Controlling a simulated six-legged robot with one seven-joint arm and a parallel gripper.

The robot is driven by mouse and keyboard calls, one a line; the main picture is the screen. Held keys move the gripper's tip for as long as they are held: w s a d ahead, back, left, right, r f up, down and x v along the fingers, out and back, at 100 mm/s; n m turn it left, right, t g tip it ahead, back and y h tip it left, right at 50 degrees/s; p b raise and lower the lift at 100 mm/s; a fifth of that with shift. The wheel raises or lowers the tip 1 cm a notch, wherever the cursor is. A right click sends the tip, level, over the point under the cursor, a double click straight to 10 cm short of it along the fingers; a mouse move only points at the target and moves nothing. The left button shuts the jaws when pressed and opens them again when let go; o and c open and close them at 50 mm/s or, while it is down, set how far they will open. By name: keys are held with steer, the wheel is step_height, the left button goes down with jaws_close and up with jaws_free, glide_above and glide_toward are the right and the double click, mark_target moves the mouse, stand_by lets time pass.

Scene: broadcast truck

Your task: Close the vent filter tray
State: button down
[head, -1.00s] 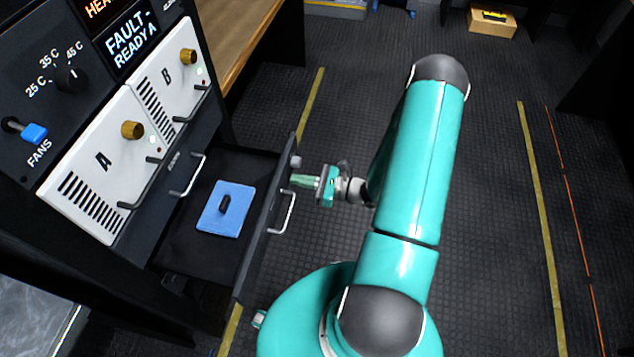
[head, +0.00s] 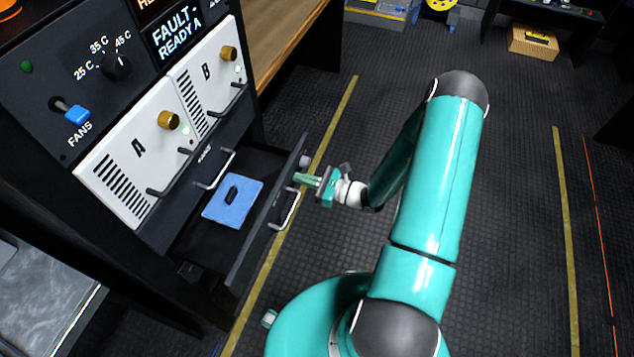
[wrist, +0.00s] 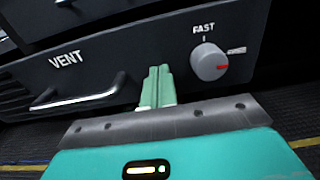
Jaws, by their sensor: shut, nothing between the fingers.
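The vent tray (head: 236,272) is a dark drawer low in the rack, pulled part way out, with a silver handle (head: 285,209) on its front. A blue filter pad (head: 246,206) with a dark grip lies inside it. In the wrist view the tray front (wrist: 120,73) reads VENT, with its handle (wrist: 85,98) at left and a grey knob (wrist: 209,62) marked FAST at right. My gripper (head: 302,180) is shut and empty, its green fingertips (wrist: 157,75) at the tray front between handle and knob. I cannot tell whether they touch it.
Above the tray are white modules A (head: 125,175) and B (head: 212,75) with handles and brass knobs, and a blue FANS switch (head: 77,114). A wooden desk (head: 300,35) stands behind. The ribbed floor to the right is clear; a cardboard box (head: 533,42) sits far off.

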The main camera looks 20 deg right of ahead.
steer(key=x, duration=1.7)
steer(key=shift+w+a+f, duration=0.15)
steer(key=shift+w+a, duration=0.2)
steer(key=shift+a, duration=0.05)
steer(key=shift+w+r, duration=0.1)
steer(key=shift+r, duration=0.1)
